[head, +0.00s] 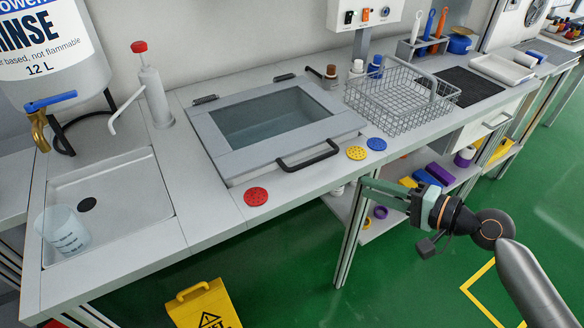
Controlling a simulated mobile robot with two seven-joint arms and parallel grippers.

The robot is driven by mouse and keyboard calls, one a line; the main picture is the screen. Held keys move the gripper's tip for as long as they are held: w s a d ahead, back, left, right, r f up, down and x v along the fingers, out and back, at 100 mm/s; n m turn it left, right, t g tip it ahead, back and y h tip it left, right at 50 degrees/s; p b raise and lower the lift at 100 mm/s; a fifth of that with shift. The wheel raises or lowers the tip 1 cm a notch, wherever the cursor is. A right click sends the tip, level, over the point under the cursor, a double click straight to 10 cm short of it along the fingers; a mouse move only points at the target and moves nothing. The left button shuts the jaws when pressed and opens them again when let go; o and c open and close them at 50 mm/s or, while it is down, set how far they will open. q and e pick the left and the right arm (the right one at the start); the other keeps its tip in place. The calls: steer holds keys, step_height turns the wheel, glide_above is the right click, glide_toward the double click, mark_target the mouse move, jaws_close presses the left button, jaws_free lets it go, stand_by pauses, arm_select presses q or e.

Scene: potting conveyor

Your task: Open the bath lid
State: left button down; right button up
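The bath lid (240,163) is a grey frame around a clear window (268,117), set in the worktop at the middle of the head view. It lies flat and looks shut, with two dark hinges along its back edge. A black bar handle (309,157) is on its front edge, toward the right. My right gripper (364,187) is in front of the bench, right of and below the handle in the picture. It is apart from the handle, and nothing shows in it. Its finger gap cannot be made out. My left gripper is not in view.
A red disc (256,196), a yellow disc (356,153) and a blue disc (376,144) lie near the lid's front. A wire basket (400,100) stands right of it. A pump bottle (155,95) and a sink (120,195) are left. A yellow floor sign (204,305) stands below.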

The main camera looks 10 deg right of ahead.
mark_target(320, 160)
steer(key=shift+y, duration=0.8)
steer(key=w+a, duration=0.6)
steer(key=w+a+r, duration=0.1)
steer(key=w+a, duration=0.2)
steer(key=shift+w+a, duration=0.35)
jaws_close()
stand_by(0.6)
